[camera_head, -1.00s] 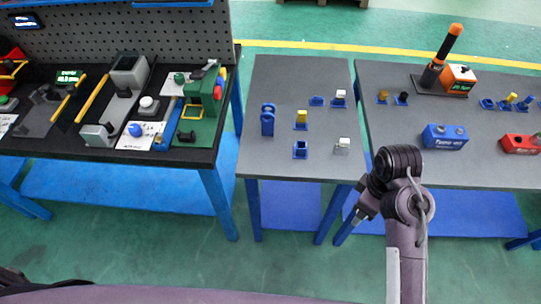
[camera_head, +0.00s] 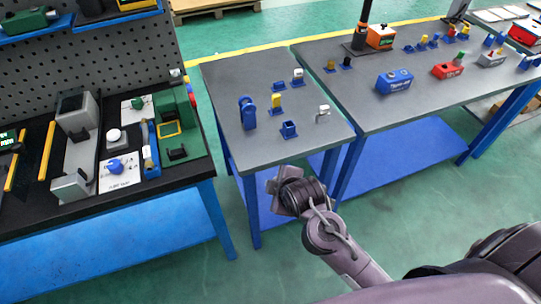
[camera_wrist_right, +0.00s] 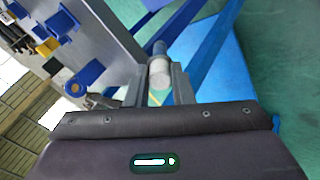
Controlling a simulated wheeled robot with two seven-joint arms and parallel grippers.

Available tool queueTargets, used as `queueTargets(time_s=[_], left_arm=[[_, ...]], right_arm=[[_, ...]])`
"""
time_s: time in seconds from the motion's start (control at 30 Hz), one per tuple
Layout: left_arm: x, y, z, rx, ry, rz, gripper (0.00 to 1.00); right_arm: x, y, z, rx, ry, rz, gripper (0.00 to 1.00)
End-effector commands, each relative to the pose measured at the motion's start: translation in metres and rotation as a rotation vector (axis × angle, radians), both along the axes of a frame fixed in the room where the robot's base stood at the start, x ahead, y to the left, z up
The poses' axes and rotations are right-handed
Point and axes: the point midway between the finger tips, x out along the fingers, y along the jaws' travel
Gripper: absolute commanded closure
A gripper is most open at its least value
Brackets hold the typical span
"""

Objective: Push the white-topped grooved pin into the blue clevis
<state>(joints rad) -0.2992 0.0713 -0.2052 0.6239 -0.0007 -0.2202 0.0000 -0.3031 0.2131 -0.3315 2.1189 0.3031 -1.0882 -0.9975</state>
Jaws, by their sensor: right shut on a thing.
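The blue clevis (camera_head: 248,112) stands upright at the left of the small grey table in the head view. A blue lobed piece that looks like it (camera_wrist_right: 63,21) shows at the upper left of the right wrist view. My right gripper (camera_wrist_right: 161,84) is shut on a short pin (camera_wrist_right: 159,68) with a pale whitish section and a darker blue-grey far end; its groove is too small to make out. In the head view my right gripper (camera_head: 283,184) is by the small table's front edge, apart from the clevis. The pin is not discernible there. My left gripper is not in view.
Small blue holders, one seemingly empty (camera_head: 289,130), a yellow piece (camera_head: 276,100) and white-topped pieces (camera_head: 298,74) (camera_head: 323,110) stand near the clevis. A black-topped bench (camera_head: 105,160) is at left. A second grey table (camera_head: 440,90) adjoins at right.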

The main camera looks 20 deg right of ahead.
Motion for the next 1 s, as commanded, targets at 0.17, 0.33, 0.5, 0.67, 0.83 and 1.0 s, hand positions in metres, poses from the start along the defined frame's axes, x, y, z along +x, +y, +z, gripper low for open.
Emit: queueTargets(time_s=[0.17, 0.33, 0.5, 0.67, 0.83, 1.0], left_arm=[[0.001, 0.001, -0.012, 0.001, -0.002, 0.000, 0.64], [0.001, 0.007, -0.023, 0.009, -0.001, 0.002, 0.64], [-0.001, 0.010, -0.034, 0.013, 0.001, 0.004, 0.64], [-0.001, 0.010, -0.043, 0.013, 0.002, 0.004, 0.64], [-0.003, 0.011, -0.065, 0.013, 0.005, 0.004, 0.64], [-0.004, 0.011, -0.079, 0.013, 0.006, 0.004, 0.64]], right_arm=[[0.007, 0.000, -0.005, 0.013, -0.138, 0.006, 1.00], [0.013, -0.002, -0.006, 0.019, -0.292, 0.015, 1.00], [0.018, -0.005, -0.005, 0.024, -0.445, 0.013, 1.00], [0.019, -0.009, -0.001, 0.026, -0.572, 0.000, 1.00], [0.060, -0.012, 0.008, 0.032, -0.739, -0.011, 1.00], [0.086, -0.015, 0.020, 0.036, -0.851, -0.014, 1.00]])
